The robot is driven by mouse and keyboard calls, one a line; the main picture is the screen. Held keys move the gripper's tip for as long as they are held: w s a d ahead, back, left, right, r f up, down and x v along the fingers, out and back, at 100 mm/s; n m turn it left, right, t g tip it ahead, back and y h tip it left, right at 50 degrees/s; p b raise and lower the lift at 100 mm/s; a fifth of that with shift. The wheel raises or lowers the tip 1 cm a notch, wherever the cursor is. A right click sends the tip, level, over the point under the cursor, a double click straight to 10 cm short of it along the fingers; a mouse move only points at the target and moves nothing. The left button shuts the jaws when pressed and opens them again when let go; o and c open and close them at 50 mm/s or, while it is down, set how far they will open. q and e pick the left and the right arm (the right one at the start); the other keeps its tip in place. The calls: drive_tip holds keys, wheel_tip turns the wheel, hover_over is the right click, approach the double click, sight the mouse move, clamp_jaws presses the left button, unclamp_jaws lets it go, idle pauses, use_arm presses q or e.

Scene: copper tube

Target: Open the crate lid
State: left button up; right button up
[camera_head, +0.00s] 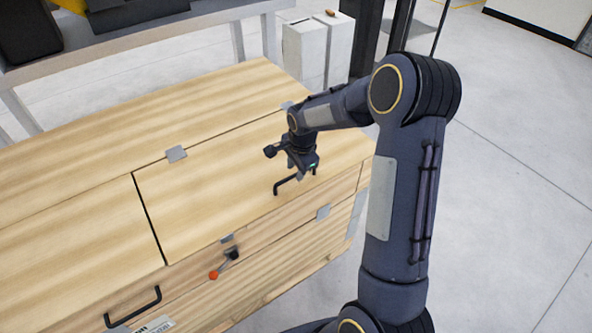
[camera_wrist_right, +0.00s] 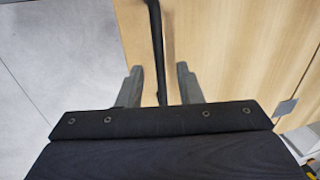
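The pale wooden crate (camera_head: 80,165) fills the left and middle of the head view. Its right lid panel (camera_head: 215,205) lies flat and closed, with a black bar handle (camera_head: 285,186) near its right front edge. My right gripper (camera_head: 300,172) is over that handle. In the right wrist view the two grey fingers of my right gripper (camera_wrist_right: 158,82) are apart, with the black handle (camera_wrist_right: 157,45) running between them. A gap shows on each side of the bar. My left gripper is not in view.
Another black handle (camera_head: 133,308) is at the lower left. White boxes (camera_head: 318,48) stand behind the crate. The grey floor (camera_head: 510,190) at right is clear.

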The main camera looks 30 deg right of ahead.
drive_tip(key=shift+w+f, duration=0.15)
drive_tip(key=shift+f, duration=0.5)
clamp_jaws()
drive_tip(key=shift+r, duration=0.1)
